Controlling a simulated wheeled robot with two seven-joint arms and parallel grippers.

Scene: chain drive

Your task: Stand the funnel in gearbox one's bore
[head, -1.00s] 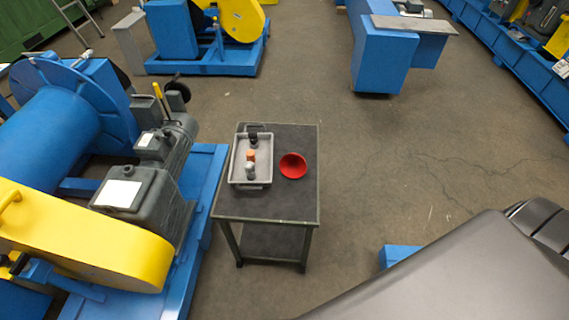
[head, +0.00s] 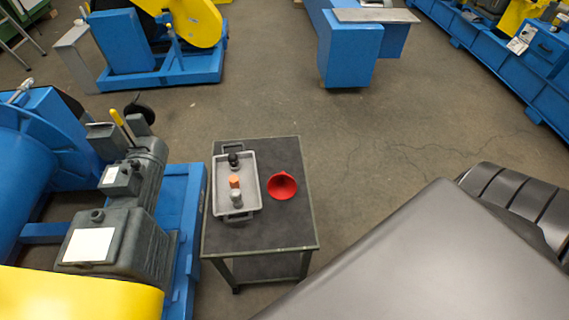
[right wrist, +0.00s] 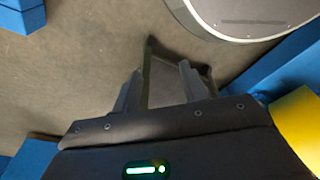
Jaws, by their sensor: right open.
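A red funnel (head: 282,186) rests on the dark top of a small cart (head: 275,228), to the right of a grey tray. A grey gearbox (head: 105,240) with a white label and a small round opening on top (head: 97,215) stands on the blue machine base at the left; I cannot tell if it is gearbox one. My right gripper (right wrist: 158,85) shows in the right wrist view, open and empty, with its two fingers apart above the floor. Neither gripper shows in the head view. My left gripper is out of view.
The grey tray (head: 221,206) holds a black, an orange and a grey piece. A yellow guard (head: 75,295) lies at the near left. Blue machines (head: 165,60) stand behind.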

